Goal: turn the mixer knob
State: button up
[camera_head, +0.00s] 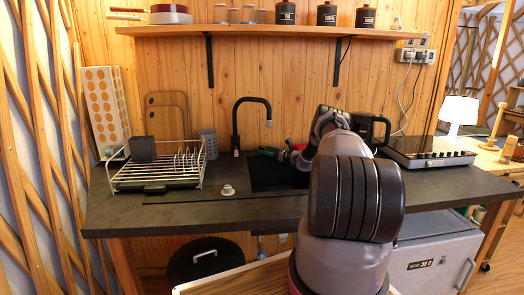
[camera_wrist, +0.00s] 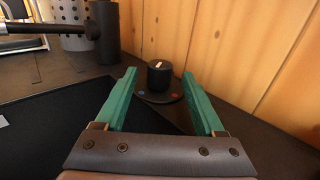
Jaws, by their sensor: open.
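The mixer knob (camera_wrist: 159,75) is a short black cylinder with a pale mark on top. It stands upright on a round dark base (camera_wrist: 160,97) with a blue dot and a red dot. In the wrist view it is ahead of my gripper (camera_wrist: 162,98), centred between the two green fingers. The fingers are apart, and I see no contact with the knob. In the head view my gripper (camera_head: 282,153) is low over the back of the counter, right of the black faucet (camera_head: 236,125). I cannot make out the knob in the head view.
The dark sink basin (camera_wrist: 60,130) lies below and left of my fingers. The wooden wall (camera_wrist: 220,40) rises close behind the knob. A dish rack (camera_head: 160,170) stands left, a black kettle (camera_head: 370,130) and a hob (camera_head: 425,150) right. A shelf (camera_head: 270,31) hangs above.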

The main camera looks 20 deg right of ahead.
jog(key=v, duration=0.7)
jog(key=shift+s+a, duration=0.1)
